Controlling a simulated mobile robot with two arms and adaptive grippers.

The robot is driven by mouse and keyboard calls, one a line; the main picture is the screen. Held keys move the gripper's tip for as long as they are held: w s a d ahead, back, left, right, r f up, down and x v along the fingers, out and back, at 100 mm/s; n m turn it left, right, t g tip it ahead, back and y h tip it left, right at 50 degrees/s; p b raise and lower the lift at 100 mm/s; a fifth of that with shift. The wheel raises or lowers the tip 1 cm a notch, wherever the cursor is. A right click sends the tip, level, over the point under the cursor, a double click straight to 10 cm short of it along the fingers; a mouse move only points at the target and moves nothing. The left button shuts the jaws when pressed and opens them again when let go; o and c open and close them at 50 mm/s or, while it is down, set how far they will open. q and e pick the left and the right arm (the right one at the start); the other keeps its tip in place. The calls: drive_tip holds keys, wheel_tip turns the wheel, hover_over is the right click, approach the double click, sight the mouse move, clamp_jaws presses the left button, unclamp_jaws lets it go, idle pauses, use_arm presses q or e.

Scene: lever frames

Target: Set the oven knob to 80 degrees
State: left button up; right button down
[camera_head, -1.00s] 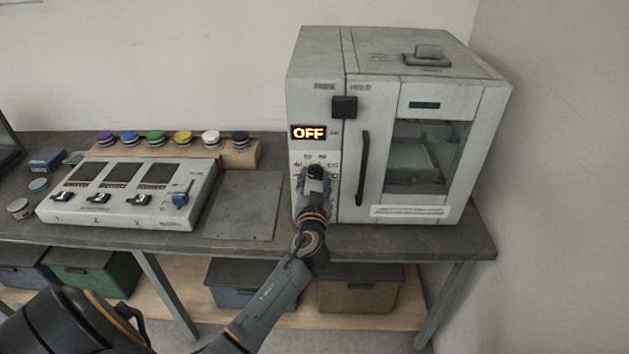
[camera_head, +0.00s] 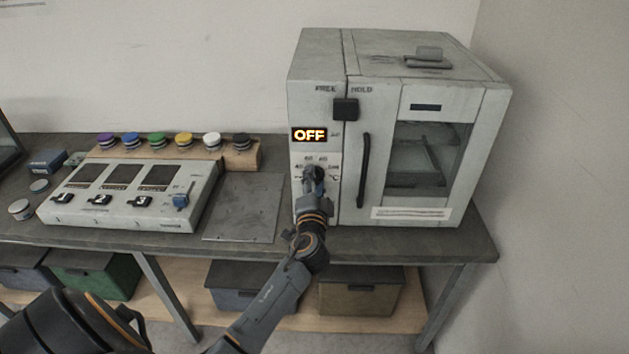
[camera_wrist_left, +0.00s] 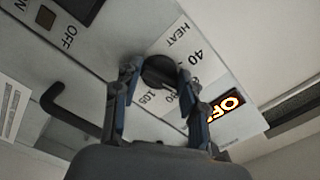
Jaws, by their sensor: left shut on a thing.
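The white oven (camera_head: 310,65) stands on the right end of the bench. Its lit display (camera_head: 309,134) reads OFF. The dark round knob is below the display, mostly covered by my left gripper (camera_head: 314,176) in the head view. In the left wrist view the knob (camera_wrist_left: 158,70) sits between the fingertips of my left gripper (camera_wrist_left: 157,82), which is shut on it. The printed scale around the knob shows 40 and 105; other marks are partly hidden. The knob's exact pointer position cannot be read. My right gripper is not in view.
The oven door handle (camera_head: 364,170) is just right of the knob, and a black square switch (camera_head: 345,109) is above it. A control box (camera_head: 140,212) and a row of coloured caps stand left. A bare flat plate (camera_head: 243,208) lies between.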

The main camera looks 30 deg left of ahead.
use_arm(q)
drive_tip(key=shift+m+p, duration=0.95)
drive_tip(key=shift+m, duration=2.35)
drive_tip(key=o, duration=1.1)
drive_tip(key=shift+s+d, duration=0.15)
drive_tip(key=v, duration=1.1)
drive_tip(key=shift+s, duration=0.35)
